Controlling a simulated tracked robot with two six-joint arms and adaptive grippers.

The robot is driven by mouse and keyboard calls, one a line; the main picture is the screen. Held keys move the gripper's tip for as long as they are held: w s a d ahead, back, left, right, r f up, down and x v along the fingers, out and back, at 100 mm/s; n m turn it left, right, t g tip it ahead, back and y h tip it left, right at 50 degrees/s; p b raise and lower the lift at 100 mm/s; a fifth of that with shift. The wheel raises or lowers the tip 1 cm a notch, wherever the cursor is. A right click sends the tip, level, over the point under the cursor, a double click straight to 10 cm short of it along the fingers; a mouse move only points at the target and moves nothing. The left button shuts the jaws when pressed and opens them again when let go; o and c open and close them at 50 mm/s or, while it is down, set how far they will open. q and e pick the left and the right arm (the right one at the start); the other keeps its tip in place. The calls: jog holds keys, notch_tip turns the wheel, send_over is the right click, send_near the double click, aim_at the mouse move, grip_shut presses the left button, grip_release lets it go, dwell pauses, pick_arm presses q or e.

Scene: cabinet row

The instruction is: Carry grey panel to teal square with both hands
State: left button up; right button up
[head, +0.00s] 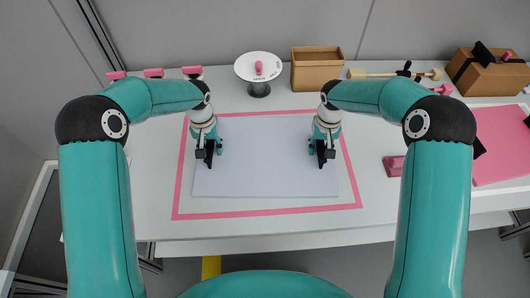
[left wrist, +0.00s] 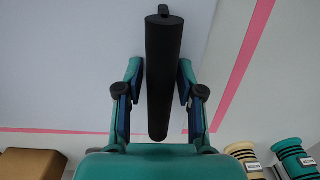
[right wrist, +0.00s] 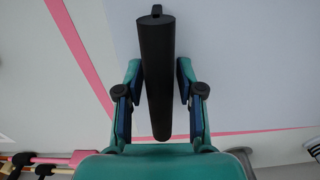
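The grey panel (head: 265,165) lies flat on the table inside a pink square outline (head: 270,212). I see no teal square in these frames. My left gripper (head: 209,155) is over the panel's left part, with its fingers on either side of a black bar-shaped handle (left wrist: 163,75). My right gripper (head: 322,155) is over the right part, with its fingers on either side of a similar black handle (right wrist: 158,75). In both wrist views the handle sits off-centre between the fingers, with a narrow gap on one side.
Behind the panel stand a round white stand (head: 258,67) with a pink piece and an open cardboard box (head: 317,70). A brown box (head: 488,73), a pink mat (head: 500,150) and a pink block (head: 394,166) are at right. Pink-topped items (head: 154,73) stand back left.

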pick_arm(q)
jog(key=shift+f, duration=0.1)
pick_arm(e)
jog(key=shift+f, duration=0.1)
pick_arm(q)
grip_shut()
pick_arm(e)
grip_shut()
